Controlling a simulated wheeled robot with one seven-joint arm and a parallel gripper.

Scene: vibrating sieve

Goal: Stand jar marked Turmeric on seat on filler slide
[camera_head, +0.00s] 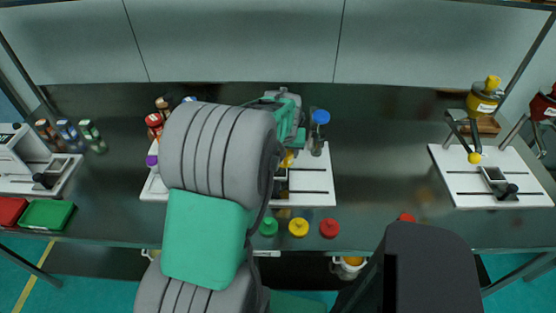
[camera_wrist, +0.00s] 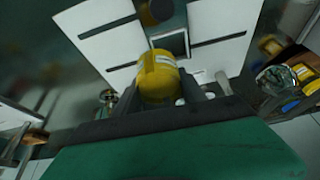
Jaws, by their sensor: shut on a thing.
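A yellow jar (camera_wrist: 158,80) is between the fingers of my gripper (camera_wrist: 160,92) in the wrist view. The gripper is shut on it; I cannot read its marking. A square-framed seat (camera_wrist: 182,44) on a white slotted board (camera_wrist: 205,22) shows just beyond the jar. I cannot tell whether the jar touches the board. In the head view my arm hides most of the gripper, and a bit of yellow (camera_head: 288,158) shows beside it above the middle white board (camera_head: 318,190). The seat (camera_head: 281,182) shows there partly, with my arm in front of it.
Another white slotted board (camera_head: 465,190) with a dark-framed seat (camera_head: 493,177) stands at right, below a yellow hopper (camera_head: 482,103). Green (camera_head: 268,227), yellow (camera_head: 298,228) and red (camera_head: 329,229) round buttons line the front edge. A blue-topped post (camera_head: 319,118) stands close right of my gripper.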

